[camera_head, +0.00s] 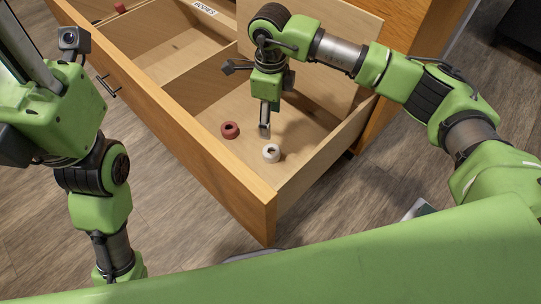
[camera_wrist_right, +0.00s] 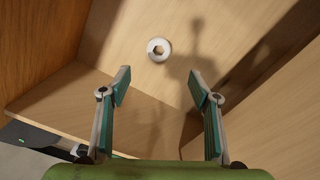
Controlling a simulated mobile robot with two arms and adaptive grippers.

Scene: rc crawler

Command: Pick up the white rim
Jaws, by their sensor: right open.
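The white rim (camera_head: 271,153) lies on the floor of the open drawer's near-right compartment. In the right wrist view the white rim (camera_wrist_right: 159,49) lies flat, ahead of the fingertips and roughly centred between them. My right gripper (camera_head: 264,130) points down into that compartment, above and slightly beyond the rim in the head view. Its two fingers (camera_wrist_right: 158,90) are apart with nothing between them. A red rim (camera_head: 230,130) lies to the left of the white one. My left arm is at the left of the head view; its fingers cannot be made out.
The wooden drawer (camera_head: 235,193) has divider walls and a front panel close to the rims. A label reading BODIES (camera_head: 204,8) marks another compartment, with a red piece nearby. The compartment floor around the white rim is clear.

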